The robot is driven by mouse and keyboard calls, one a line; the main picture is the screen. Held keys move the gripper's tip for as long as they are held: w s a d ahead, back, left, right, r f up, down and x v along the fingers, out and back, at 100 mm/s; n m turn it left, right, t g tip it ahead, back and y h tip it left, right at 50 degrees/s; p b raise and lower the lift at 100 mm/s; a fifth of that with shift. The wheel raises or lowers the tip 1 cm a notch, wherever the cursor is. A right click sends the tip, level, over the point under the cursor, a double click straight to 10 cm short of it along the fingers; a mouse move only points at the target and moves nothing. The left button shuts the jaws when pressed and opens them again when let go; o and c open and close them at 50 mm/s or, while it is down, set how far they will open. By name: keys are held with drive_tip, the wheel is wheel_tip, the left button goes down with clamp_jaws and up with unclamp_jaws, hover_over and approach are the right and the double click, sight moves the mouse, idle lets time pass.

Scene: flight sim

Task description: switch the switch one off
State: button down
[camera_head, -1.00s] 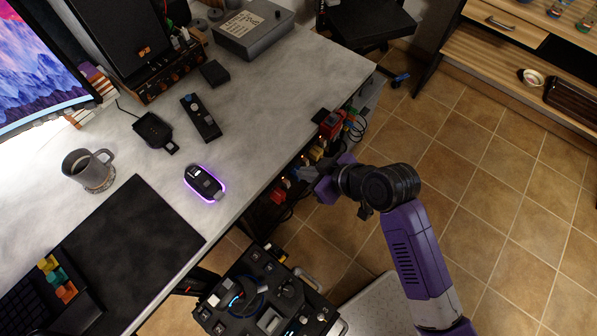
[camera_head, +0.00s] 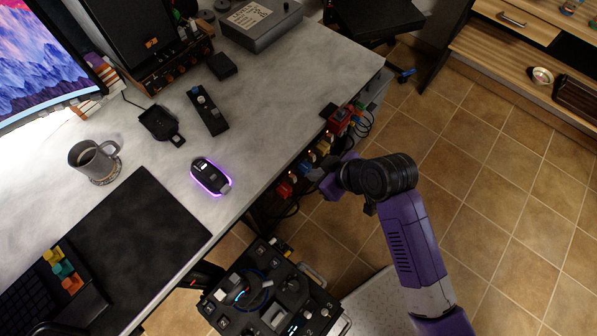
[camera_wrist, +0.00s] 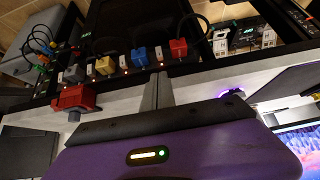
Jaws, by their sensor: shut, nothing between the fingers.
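A dark power strip (camera_wrist: 105,76) runs along the desk's edge and holds several coloured plugs. Beside the plugs are small pale labels and small orange lights; I cannot read the labels or tell which switch is one. In the wrist view a yellow plug (camera_wrist: 105,66), a blue plug (camera_wrist: 139,57) and a red plug (camera_wrist: 178,49) stand in a row. My gripper (camera_wrist: 159,88) is shut and empty, its fingertips close to the strip near the blue and red plugs; contact cannot be told. In the head view my gripper (camera_head: 328,184) is partly hidden by my wrist.
The desk (camera_head: 265,110) has a lit mouse (camera_head: 210,176), a mug (camera_head: 93,158) and a dark mat (camera_head: 140,225). A black control panel (camera_head: 268,295) stands below the desk's front edge. Tiled floor lies open at right.

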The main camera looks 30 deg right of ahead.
sight(295, 178)
drive_tip(key=shift+f, duration=0.1)
drive_tip(key=x, duration=1)
drive_tip(key=f+b, duration=0.1)
drive_tip(key=t+b, duration=0.1)
drive_tip(key=b, duration=0.1)
drive_tip(key=shift+s+f+b, duration=0.3)
drive_tip(key=shift+s+f, duration=0.1)
drive_tip(key=shift+w+r+t+y, duration=0.1)
drive_tip(key=shift+r+t+y, duration=0.2)
drive_tip(key=shift+r, duration=0.1)
drive_tip(key=shift+s+d+f, duration=0.2)
drive_tip(key=shift+s+f, duration=0.2)
drive_tip(key=shift+s, duration=0.25)
drive_tip(key=shift+r, duration=0.1)
